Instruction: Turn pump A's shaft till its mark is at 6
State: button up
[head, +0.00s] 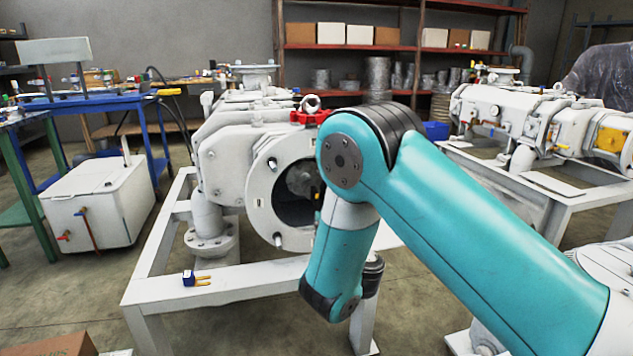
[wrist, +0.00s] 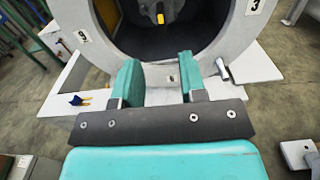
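Pump A (head: 260,150) appears to be the grey-white machine on the frame at centre, with a round flange (head: 262,200) around a dark opening. In the wrist view the flange (wrist: 98,58) has small plates reading 9 on the left and 3 on the right. A plate at the bottom (wrist: 171,78), between my fingers, is too small to read. Inside the opening, part of the shaft (wrist: 160,6) shows at the top edge with a yellow mark (wrist: 160,18) on its lower side. My gripper (wrist: 158,60) is open and empty, below the shaft, apart from it. The head view hides it behind my arm.
A blue tool with yellow prongs (head: 195,279) lies on the white frame (head: 150,290), left of the flange. A white tank (head: 95,200) and blue bench (head: 150,125) stand at left. Another pump (head: 500,110) stands at right.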

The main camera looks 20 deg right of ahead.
aim_at(317, 196)
jog(key=shift+w+p, duration=4.85)
jog(key=shift+w, duration=1.4)
grip_shut()
